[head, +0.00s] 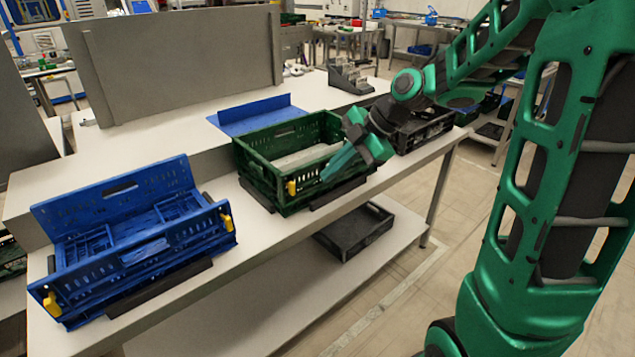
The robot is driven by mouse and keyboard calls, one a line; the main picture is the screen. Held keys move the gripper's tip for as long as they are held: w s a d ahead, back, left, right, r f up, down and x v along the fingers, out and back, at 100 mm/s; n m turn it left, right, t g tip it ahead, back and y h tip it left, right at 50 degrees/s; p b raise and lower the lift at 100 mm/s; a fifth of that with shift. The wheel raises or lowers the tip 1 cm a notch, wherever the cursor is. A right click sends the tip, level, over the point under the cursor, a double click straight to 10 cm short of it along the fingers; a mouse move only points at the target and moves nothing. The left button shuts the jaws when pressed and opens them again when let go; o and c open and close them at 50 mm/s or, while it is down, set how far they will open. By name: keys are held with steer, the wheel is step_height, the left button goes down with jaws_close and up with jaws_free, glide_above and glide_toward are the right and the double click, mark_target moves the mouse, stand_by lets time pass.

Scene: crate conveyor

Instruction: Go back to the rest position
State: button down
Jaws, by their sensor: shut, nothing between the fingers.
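My gripper (341,163) is shut and points down and to the left at the right end of the green crate (287,144). Its fingertips are over or just inside the crate's right side; I cannot tell whether they touch it. The green crate stands open on the white table, with yellow latches on its ends and a pale inside. My green arm comes in from the right side of the picture.
A blue crate (150,247), partly folded, sits at the left on the table (215,270). A black crate (424,130) stands right of my gripper. A grey panel (180,62) rises behind. Another black crate (354,232) lies on the lower shelf. Floor is clear at front right.

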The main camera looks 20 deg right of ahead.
steer(key=shift+v, duration=0.75)
steer(key=shift+s, duration=0.1)
steer(key=s+d+f+m+g+h, duration=0.1)
steer(key=s+d+m, duration=0.3)
steer(key=s+m, duration=0.5)
steer(key=s+d+f+m+g+h, duration=0.1)
steer(key=s+d+m+h, duration=0.2)
steer(key=s+m, duration=0.6)
steer(key=s+d+f+m+g+h, duration=0.2)
steer(key=s+d+m, duration=0.3)
steer(key=s+m, duration=0.3)
steer(key=shift+s+d+m, duration=0.3)
steer(key=shift+s+m, duration=0.1)
steer(key=shift+s, duration=0.8)
steer(key=shift+w+f, duration=0.1)
steer(key=shift+w, duration=0.05)
steer(key=shift+w+f, duration=0.2)
steer(key=shift+w, duration=0.3)
